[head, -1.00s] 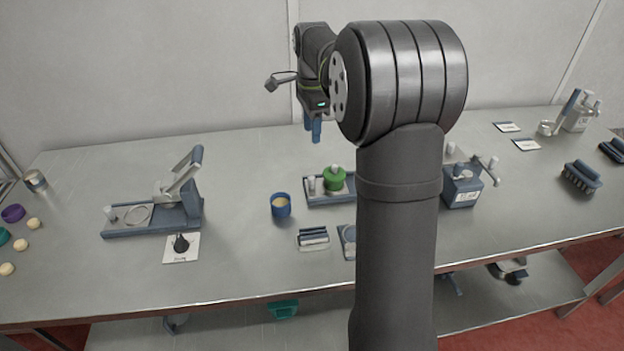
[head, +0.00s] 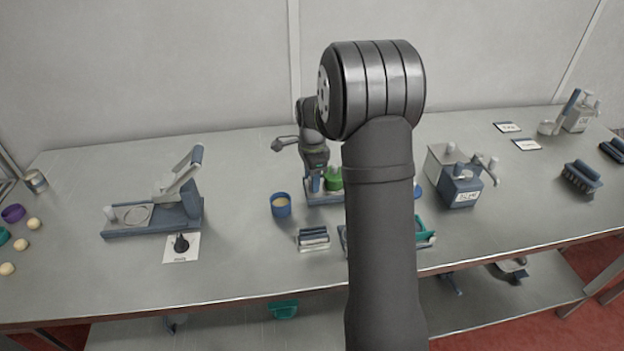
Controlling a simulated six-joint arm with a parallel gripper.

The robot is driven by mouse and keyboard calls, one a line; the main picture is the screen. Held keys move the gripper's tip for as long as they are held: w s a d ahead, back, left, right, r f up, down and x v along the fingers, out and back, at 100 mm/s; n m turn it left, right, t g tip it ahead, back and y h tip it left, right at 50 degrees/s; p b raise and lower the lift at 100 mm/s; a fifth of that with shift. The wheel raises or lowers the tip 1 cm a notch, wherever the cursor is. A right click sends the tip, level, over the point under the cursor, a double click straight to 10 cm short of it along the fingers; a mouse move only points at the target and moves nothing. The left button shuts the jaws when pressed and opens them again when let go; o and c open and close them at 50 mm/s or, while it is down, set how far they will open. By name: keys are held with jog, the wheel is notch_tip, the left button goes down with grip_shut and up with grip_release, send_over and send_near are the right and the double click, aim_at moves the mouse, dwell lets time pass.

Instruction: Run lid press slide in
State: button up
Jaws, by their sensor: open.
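A low blue-grey fixture (head: 326,200) stands mid-table, with a green knobbed part (head: 333,180) on it. My gripper (head: 315,187) is open and points down at the left end of this fixture, beside the green part. It covers the small grey post there, and I cannot tell whether the fingers touch it. A second blue-grey device with a raised lever arm (head: 183,178) stands at the left. It has a flat base with a ring and a small grey knob (head: 109,213). I cannot tell for sure which one is the lid press.
A blue cup (head: 281,206) with pale contents stands just left of the middle fixture. A grey-blue block (head: 313,239) lies in front. A black knob on a white card (head: 181,244) is near the left device. My arm hides part of the table right of centre.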

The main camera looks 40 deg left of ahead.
jog(key=shift+f, duration=0.4)
grip_shut()
jog(key=w+d, duration=0.5)
grip_release()
jog(key=shift+a, duration=0.1)
